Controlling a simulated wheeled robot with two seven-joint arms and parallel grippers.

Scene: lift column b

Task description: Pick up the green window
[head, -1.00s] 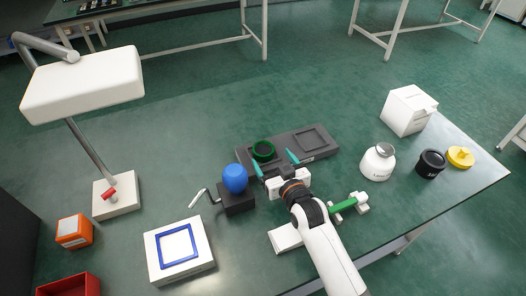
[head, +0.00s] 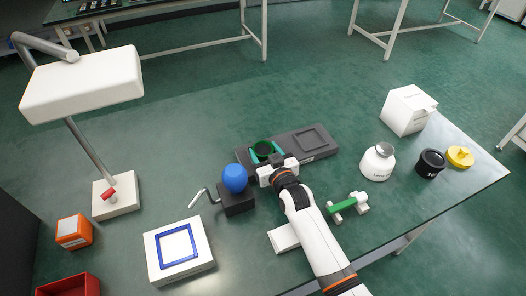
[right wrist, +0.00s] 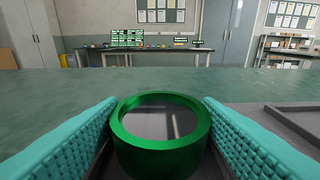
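The green window (head: 264,144) is a round green ring with a clear pane, at the left end of a dark grey tray (head: 287,152). In the right wrist view the green window (right wrist: 160,154) stands upright on its base between the two teal ridged fingers. My right gripper (head: 265,154) reaches it from the front, with one finger against each side of the ring. The fingers look closed on it. I cannot tell whether it is clear of the tray. My left gripper is not in view.
A blue egg-shaped piece on a black crank box (head: 237,200) stands close left of the right gripper. A green-barred piece (head: 343,206) lies right of my forearm.

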